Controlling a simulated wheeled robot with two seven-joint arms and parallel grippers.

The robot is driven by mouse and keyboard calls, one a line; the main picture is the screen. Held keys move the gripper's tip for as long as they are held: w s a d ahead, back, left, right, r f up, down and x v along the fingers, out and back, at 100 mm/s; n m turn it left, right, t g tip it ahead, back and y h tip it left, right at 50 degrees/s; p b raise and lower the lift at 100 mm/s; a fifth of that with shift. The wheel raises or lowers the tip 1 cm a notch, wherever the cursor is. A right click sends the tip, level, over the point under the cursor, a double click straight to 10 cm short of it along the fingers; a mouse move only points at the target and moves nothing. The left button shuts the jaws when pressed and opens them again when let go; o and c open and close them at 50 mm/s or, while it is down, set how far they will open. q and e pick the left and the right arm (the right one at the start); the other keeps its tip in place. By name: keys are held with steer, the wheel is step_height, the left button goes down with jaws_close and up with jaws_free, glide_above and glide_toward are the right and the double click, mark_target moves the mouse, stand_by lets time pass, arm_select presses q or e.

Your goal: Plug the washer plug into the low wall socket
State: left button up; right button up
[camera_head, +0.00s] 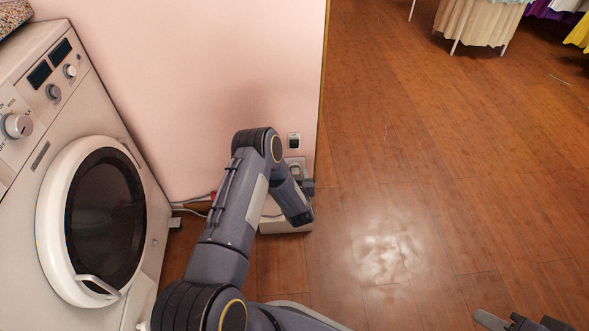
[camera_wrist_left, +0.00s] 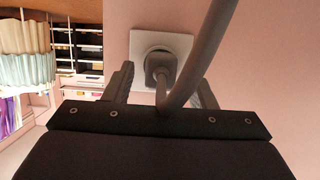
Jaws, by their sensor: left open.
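The white low wall socket (camera_wrist_left: 183,45) fills the upper middle of the left wrist view. The grey washer plug (camera_wrist_left: 160,63) sits at its centre, apparently in the socket, with its thick grey cable (camera_wrist_left: 203,50) curving towards the camera. My left gripper (camera_wrist_left: 163,85) is open, one finger on each side of the plug and cable, with gaps showing. In the head view, the left gripper (camera_head: 306,187) is low by the wall at the socket plate (camera_head: 296,162), largely hiding the plug. Part of my right gripper (camera_head: 522,322) shows at the bottom right edge.
The washer (camera_head: 75,190) stands at the left against the pink wall (camera_head: 200,80). A switch plate (camera_head: 293,140) is above the socket, and a pale box (camera_head: 287,224) is on the floor below. The wooden floor (camera_head: 440,150) at the right is clear. Clothes racks (camera_head: 478,22) stand far back.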

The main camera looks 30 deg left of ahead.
arm_select(q)
steer(key=p+v, duration=0.2)
steer(key=v, duration=0.5)
steer(key=shift+s+d+p, duration=0.15)
steer(key=shift+s+p, duration=0.2)
steer(key=shift+p, duration=0.05)
steer(key=shift+r, duration=0.15)
